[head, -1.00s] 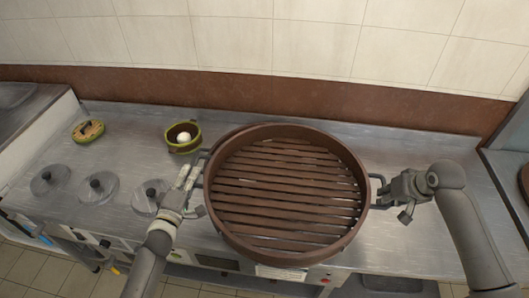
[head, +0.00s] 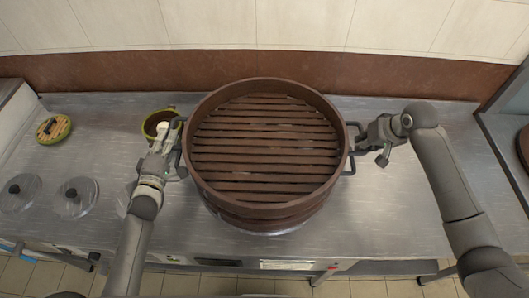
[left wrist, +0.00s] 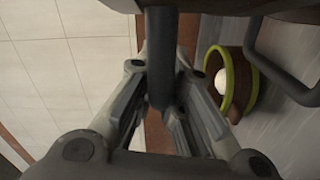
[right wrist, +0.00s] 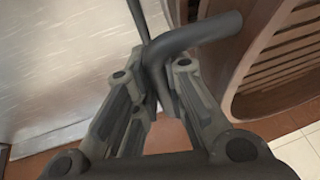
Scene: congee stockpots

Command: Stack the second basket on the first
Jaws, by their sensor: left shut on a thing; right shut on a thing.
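A large round brown basket (head: 265,150) with a slatted floor is held roughly level over the counter. My left gripper (head: 172,152) is shut on its left dark handle, which also shows between the fingers in the left wrist view (left wrist: 162,50). My right gripper (head: 362,140) is shut on its right handle, seen bent between the fingers in the right wrist view (right wrist: 195,38). Below the held basket's front edge, another brown band and a pale round rim (head: 265,229) show. The first basket is mostly hidden there; I cannot tell whether the two touch.
A green-rimmed bowl (head: 158,122) with a white round thing inside stands close behind my left gripper. A small round woven item (head: 54,128) lies at the back left. Several metal lids (head: 75,197) sit on the left counter. The counter right of the basket (head: 395,210) is clear.

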